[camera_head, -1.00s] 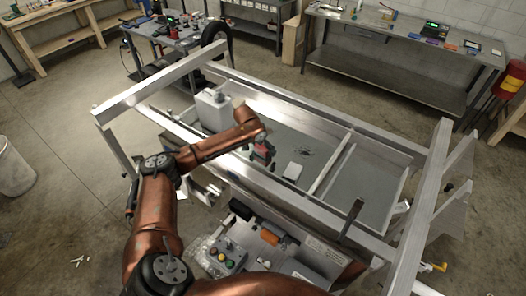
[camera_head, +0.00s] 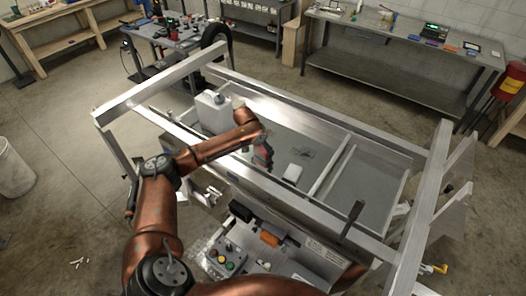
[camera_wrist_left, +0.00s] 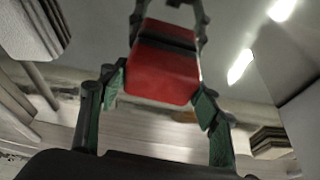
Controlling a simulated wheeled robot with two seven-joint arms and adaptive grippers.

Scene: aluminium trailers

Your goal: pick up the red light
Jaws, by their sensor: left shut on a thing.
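The red light (camera_wrist_left: 162,72) is a red block with a dark band, large in the left wrist view. My left gripper (camera_wrist_left: 160,92) has its green-padded fingers on either side of it and is shut on it. In the head view my left gripper (camera_head: 262,154) is over the near part of the trailer bed, just inside its front rail. The light is small and partly hidden by the gripper there, and I cannot tell whether it touches the bed. My right gripper is not seen.
A white jug (camera_head: 213,110) stands in the trailer (camera_head: 378,192) left of the gripper, and a small white box (camera_head: 293,173) lies to its right. Aluminium rails surround the bed. A control box with coloured buttons (camera_head: 224,262) and an orange item (camera_head: 270,238) are in front.

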